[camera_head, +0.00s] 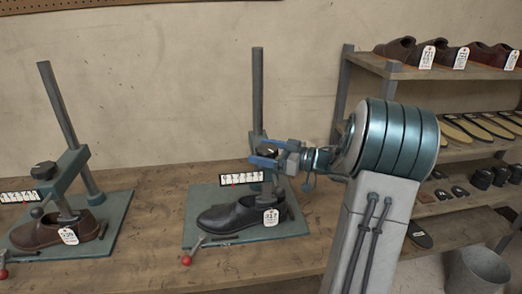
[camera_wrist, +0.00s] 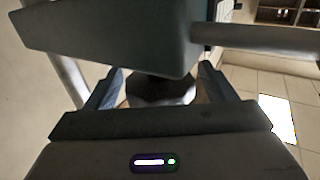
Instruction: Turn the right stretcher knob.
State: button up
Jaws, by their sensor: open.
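The right stretcher has an upright post (camera_head: 257,95) on a green base plate (camera_head: 205,200), with a black shoe (camera_head: 232,217) under its arm. Its dark round knob (camera_head: 267,150) is partly hidden by my gripper (camera_head: 263,156). In the wrist view the knob (camera_wrist: 160,90) sits between the two blue fingers of my gripper (camera_wrist: 160,88). The fingers are open, with one on each side of the knob. Whether either finger touches it I cannot tell. The stretcher's arm (camera_wrist: 120,35) crosses the top of the wrist view and hides part of the knob.
A second stretcher with its own knob (camera_head: 43,170) and a brown shoe (camera_head: 50,232) stands at the left. A red-tipped lever (camera_head: 186,260) juts out at the right stretcher's front. A shelf rack (camera_head: 395,68) of shoes and soles and a bucket (camera_head: 477,270) are at the right.

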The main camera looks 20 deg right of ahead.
jog(key=shift+w+a, duration=0.4)
jog(key=shift+a, duration=0.05)
jog(key=c, duration=1)
jog(key=m+t+h, duration=0.1)
jog(key=h, duration=0.1)
jog(key=m+t+h, duration=0.1)
jog(key=m+h, duration=0.1)
jog(key=shift+w+d+t, duration=0.1)
jog(key=shift+d+t, duration=0.05)
jog(key=shift+t, duration=0.25)
jog(key=shift+w+d+m+t+h+b, duration=0.15)
jog(key=shift+m+t+h+b, duration=0.3)
jog(key=shift+m+h, duration=0.45)
jog(key=shift+s+d+m+t+h+b, duration=0.1)
jog(key=shift+m+t+h+b, duration=0.35)
jog(key=shift+h, duration=0.75)
jog(key=shift+m, duration=0.25)
